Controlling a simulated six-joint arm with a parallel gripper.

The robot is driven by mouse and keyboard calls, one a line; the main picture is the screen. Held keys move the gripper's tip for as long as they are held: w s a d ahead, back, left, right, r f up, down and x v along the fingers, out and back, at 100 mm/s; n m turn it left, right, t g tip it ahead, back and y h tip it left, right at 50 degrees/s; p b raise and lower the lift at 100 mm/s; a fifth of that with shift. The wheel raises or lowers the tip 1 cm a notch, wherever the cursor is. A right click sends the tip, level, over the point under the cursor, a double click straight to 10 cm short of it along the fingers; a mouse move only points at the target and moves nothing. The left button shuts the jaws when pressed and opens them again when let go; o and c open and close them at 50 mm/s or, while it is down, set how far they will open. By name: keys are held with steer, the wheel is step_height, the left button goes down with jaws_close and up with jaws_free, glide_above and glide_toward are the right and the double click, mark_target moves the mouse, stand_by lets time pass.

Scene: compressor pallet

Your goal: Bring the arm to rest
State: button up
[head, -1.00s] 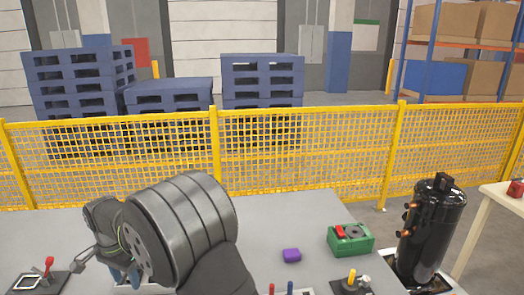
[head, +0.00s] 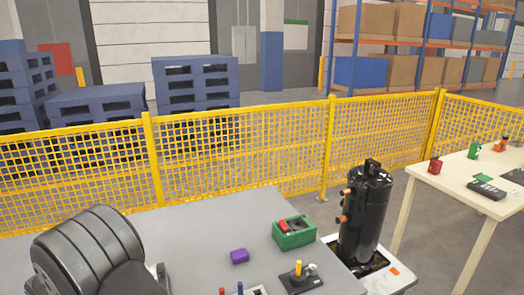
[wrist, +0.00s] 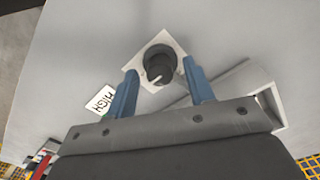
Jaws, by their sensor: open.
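My gripper (wrist: 159,67) shows in the wrist view with its two blue fingers apart. It is open, with nothing held between the fingers. A black knob (wrist: 160,68) on a pale square plate lies beyond and between the fingertips; I cannot tell how far off it is. In the head view my arm's thick grey link fills the lower left corner, and the gripper itself is not visible there.
A black compressor (head: 365,215) stands upright to the right. A yellow fence (head: 240,160) runs behind. A "HIGH" card (wrist: 100,101) lies near the knob.

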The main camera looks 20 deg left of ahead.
step_height(320, 180, up, 17)
step_height(320, 180, down, 17)
steer(key=shift+f, duration=0.15)
steer(key=shift+n, duration=1.6)
steer(key=n, duration=0.5)
steer(key=shift+n, duration=0.3)
steer(key=n, duration=0.4)
steer(key=shift+n, duration=2.2)
